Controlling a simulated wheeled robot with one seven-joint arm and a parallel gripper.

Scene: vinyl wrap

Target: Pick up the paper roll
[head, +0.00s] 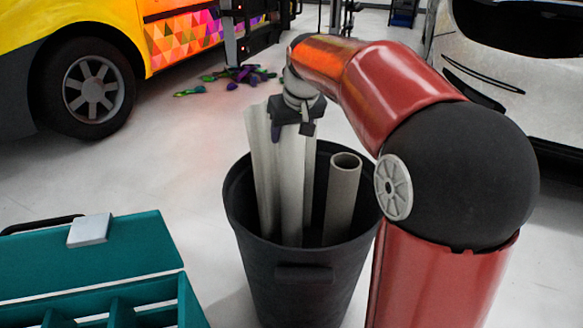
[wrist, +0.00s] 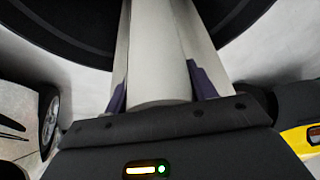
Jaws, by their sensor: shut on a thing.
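A black bin (head: 300,285) stands on the floor in the middle of the head view. Several pale rolls stand upright in it. A grey-beige hollow tube (head: 342,200) leans at the bin's right side, apart from my gripper. My gripper (head: 290,128) points down over the bin and is shut on a white paper roll (head: 292,190) near its top end. In the wrist view the paper roll (wrist: 160,55) lies between the two purple fingertips and runs down into the dark bin (wrist: 60,25). The roll's lower end is hidden inside the bin.
A teal toolbox (head: 130,245) with open compartments is at the lower left. A yellow vehicle with a dark wheel (head: 95,88) stands at the back left, a white car (head: 530,85) at the right. Colourful pieces (head: 240,75) lie on the floor behind.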

